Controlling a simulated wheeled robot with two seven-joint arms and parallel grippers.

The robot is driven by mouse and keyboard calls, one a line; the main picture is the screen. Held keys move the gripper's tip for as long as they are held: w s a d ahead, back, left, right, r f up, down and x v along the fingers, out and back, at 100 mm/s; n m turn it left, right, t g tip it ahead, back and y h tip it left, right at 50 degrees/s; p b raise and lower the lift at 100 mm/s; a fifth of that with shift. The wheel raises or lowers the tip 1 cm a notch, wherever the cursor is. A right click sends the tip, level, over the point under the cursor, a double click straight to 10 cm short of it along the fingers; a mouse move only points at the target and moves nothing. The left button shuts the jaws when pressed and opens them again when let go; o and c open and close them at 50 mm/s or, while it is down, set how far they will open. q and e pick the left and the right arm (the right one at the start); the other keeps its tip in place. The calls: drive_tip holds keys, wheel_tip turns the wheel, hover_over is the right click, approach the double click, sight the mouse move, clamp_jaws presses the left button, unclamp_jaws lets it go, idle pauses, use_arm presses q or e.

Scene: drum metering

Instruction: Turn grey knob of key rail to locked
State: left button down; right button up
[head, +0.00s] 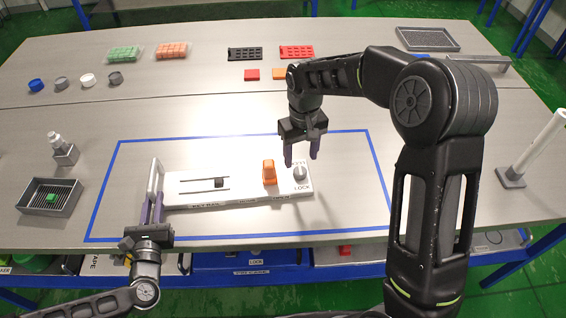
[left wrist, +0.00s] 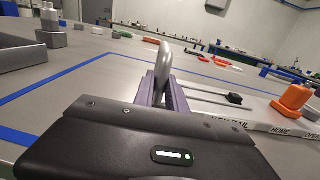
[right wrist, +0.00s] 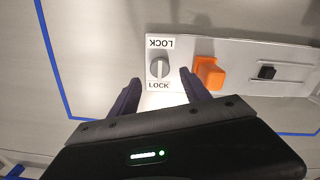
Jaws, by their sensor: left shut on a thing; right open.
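The white key rail (head: 235,200) lies inside the blue tape outline, with a slotted track and black slider (head: 219,183) on its left part. An orange block (head: 269,172) stands right of the middle. The round grey knob (head: 300,173) is at the right end; in the right wrist view the knob (right wrist: 159,68) has a ridge running up and down the picture between two LOCK labels. My right gripper (head: 301,160) is open over the knob's end, fingers apart and not touching it. My left gripper (head: 152,205) is shut on the grey handle (left wrist: 163,58) at the rail's left end.
A white post (head: 536,145) stands at the right. Coloured trays and caps sit at the back. Table inside the outline behind the rail is clear.

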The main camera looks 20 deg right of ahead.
sight(300, 170)
wheel_tip(300, 170, up, 7)
idle(0.4)
use_arm(q)
drive_tip(key=c, duration=1.3)
unclamp_jaws()
drive_tip(key=shift+s+a, duration=0.2)
drive_tip(key=shift+s, duration=1.05)
drive_tip(key=shift+s+a, duration=0.15)
drive_tip(key=shift+s, duration=1.05)
drive_tip(key=shift+s+a, duration=0.2)
drive_tip(key=shift+s, duration=1.05)
